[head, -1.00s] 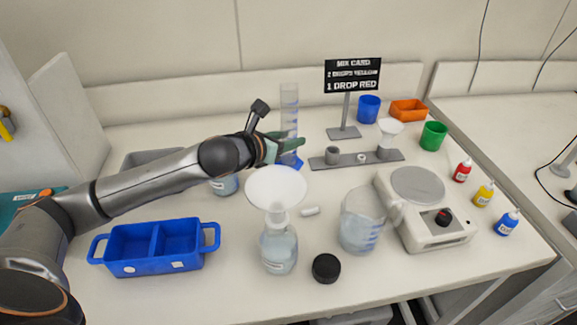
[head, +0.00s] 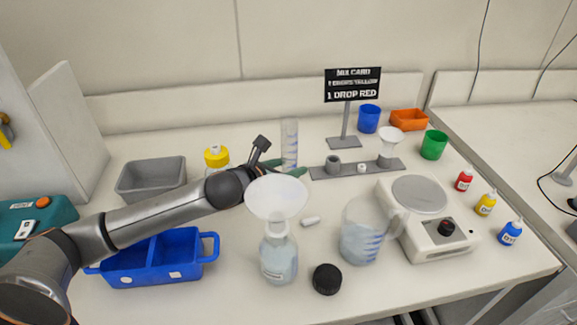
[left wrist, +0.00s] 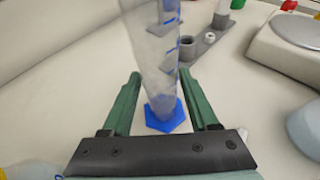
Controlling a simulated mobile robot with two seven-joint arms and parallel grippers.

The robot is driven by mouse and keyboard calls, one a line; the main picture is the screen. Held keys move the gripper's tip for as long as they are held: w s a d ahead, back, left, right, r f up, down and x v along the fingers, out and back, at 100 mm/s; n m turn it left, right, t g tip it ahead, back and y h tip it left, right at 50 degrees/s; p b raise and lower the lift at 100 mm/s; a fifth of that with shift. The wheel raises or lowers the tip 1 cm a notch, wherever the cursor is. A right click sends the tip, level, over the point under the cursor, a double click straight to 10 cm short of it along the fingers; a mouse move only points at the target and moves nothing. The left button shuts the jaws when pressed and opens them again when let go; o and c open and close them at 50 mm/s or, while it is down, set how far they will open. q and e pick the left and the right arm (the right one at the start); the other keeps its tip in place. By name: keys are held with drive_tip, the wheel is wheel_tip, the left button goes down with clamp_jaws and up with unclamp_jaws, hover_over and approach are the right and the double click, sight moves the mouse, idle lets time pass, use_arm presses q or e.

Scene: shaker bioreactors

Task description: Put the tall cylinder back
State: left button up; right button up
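The tall cylinder (head: 290,138) is clear with blue marks and stands upright at the back middle of the bench, left of the card stand. Its base is hidden in the head view. In the left wrist view, its blue six-sided base (left wrist: 165,116) appears to rest on the white bench. My left gripper (head: 284,167) is low at the cylinder, its green fingers on either side. In the left wrist view the fingers (left wrist: 159,73) are spread, with the cylinder between them and gaps visible beside it. My right gripper is not in view.
A bottle with a white funnel (head: 278,197) stands in front of my left gripper. A grey rack (head: 350,168) is just right of the cylinder, below the card stand (head: 343,143). A yellow-capped bottle (head: 216,156) and grey tub (head: 152,180) are left. A beaker (head: 362,230) stands front right.

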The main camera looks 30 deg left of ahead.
use_arm(q)
drive_tip(key=shift+o, duration=0.8)
drive_tip(key=shift+r, duration=0.2)
drive_tip(key=v, duration=1.2)
drive_tip(key=shift+b, duration=0.45)
drive_tip(key=shift+f, duration=0.15)
